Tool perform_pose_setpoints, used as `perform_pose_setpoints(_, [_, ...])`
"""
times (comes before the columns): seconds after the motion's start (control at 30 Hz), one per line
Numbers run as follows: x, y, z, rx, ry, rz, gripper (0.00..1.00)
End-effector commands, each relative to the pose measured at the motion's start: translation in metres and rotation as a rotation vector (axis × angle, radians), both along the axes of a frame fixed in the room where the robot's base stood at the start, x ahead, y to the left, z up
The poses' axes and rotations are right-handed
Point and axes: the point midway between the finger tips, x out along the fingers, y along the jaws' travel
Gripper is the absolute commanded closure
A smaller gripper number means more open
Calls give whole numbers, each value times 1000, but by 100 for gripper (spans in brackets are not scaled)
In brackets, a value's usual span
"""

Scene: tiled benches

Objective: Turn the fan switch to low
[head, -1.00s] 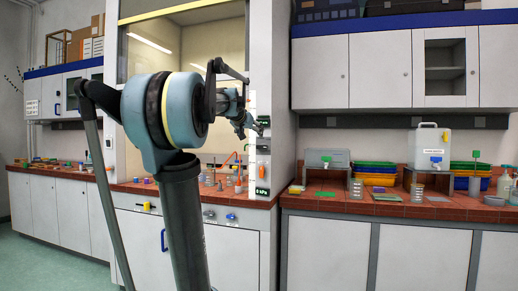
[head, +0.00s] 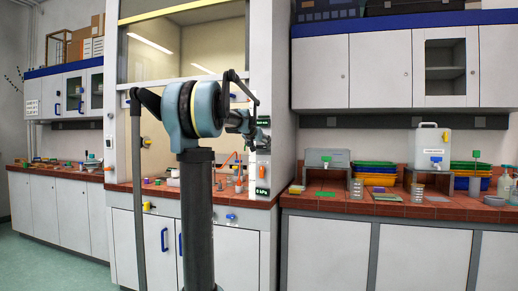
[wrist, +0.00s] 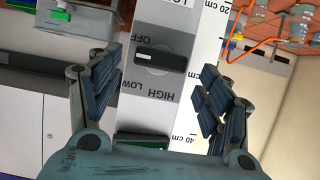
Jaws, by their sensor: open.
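The fan switch (wrist: 160,60) is a dark bar-shaped knob on a grey panel (wrist: 178,15), seen in the wrist view. The bar lies roughly across the picture. The words OFF, HIGH and LOW are printed around it, upside down. I cannot tell for sure which word the knob points at. My gripper (wrist: 160,85) is open and empty, one finger on each side of the knob in the picture. No contact with the knob shows. In the head view my gripper (head: 262,134) is in front of the fume hood's right post, and the switch is hard to make out there.
A green display (wrist: 143,142) sits beside the switch panel, and a centimetre scale (wrist: 205,45) runs along it. The hood bench (head: 235,201) holds small items and orange tubing (wrist: 258,42). A right-hand bench (head: 400,209) holds a white water container (head: 430,143) and coloured trays (head: 375,180).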

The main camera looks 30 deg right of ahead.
Motion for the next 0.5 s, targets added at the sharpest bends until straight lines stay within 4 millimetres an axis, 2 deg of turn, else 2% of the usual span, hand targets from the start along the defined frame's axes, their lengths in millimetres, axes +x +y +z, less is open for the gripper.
perform_pose_setpoints(0.2, [12, -14, -8, 1, -1, 0, 28])
perform_pose_setpoints(0.5, [15, -18, -10, 1, -1, 0, 28])
